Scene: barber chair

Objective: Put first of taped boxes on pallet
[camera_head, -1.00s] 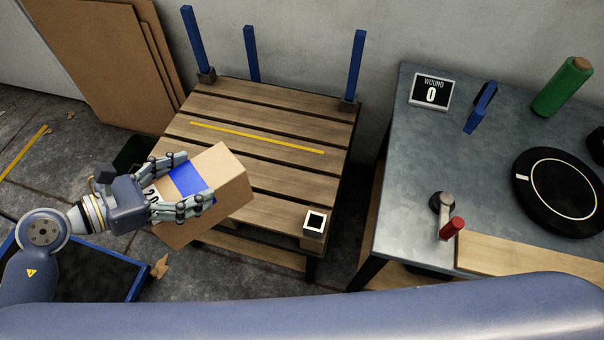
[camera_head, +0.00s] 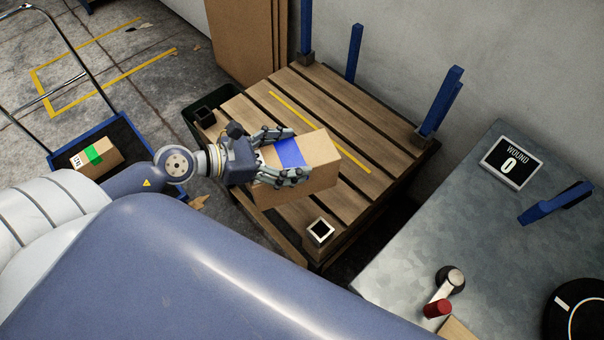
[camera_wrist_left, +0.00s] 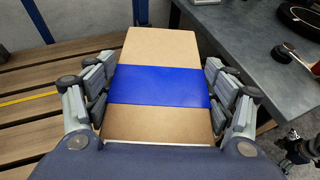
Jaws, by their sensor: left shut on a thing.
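A cardboard box with blue tape (camera_head: 315,163) is held by my left gripper (camera_head: 284,157), which is shut on its two sides. In the left wrist view the blue-taped box (camera_wrist_left: 160,50) lies between the fingers of my left gripper (camera_wrist_left: 160,95). The box is over the near part of the wooden pallet (camera_head: 330,105); I cannot tell whether it touches the slats. The pallet has blue corner posts and a yellow line across its slats. Another box with green tape (camera_head: 112,158) lies on a blue-framed cart (camera_head: 128,128) at the left.
A grey metal table (camera_head: 455,215) stands right of the pallet, with a "WOUND 0" sign (camera_head: 511,162), a blue tool and a red-handled crank. Tall blue posts (camera_head: 440,103) rise at the pallet's far side. Cardboard sheets (camera_head: 245,40) lean on the wall behind.

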